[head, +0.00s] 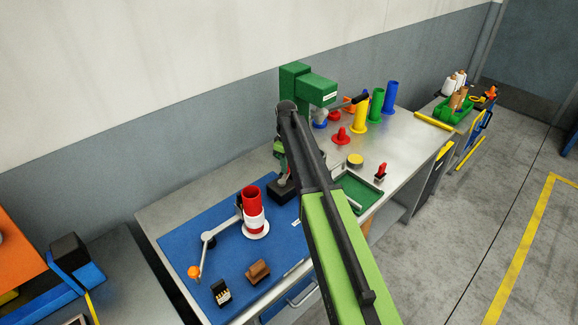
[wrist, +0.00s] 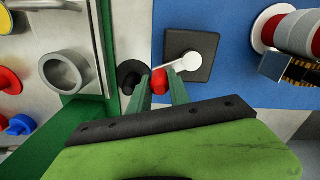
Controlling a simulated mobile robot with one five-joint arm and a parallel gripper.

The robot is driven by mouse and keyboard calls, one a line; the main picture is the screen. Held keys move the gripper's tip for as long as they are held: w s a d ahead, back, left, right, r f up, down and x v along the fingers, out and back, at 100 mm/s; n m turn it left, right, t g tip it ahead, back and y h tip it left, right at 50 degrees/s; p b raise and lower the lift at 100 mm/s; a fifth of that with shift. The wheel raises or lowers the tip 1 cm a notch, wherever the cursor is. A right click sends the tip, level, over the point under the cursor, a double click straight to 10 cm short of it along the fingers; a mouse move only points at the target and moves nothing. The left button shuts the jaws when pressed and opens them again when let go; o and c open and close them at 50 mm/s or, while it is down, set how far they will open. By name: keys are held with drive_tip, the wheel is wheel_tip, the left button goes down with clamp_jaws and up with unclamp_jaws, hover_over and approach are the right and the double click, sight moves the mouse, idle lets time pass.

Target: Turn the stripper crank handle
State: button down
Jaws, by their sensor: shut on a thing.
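A dark square block (wrist: 190,58) carries a pale crank arm (wrist: 187,63) with a red handle (wrist: 159,80) at its end, in the wrist view. My gripper (wrist: 160,84) has its two green fingers on either side of the red handle and is shut on it. The crank arm points down and left from its round hub in that view. In the head view the dark block (head: 283,191) stands at the back of the blue mat, and my arm hides most of the crank and handle.
A green machine (head: 305,85), coloured tubes (head: 376,103) and a green tray (head: 358,190) lie behind and right.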

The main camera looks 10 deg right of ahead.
drive_tip(key=shift+w+a+n, duration=0.15)
drive_tip(key=shift+n, duration=0.35)
drive_tip(key=c, duration=1.2)
unclamp_jaws()
wheel_tip(320, 180, up, 17)
drive_tip(key=p, duration=1.7)
drive_tip(key=shift+r, duration=0.2)
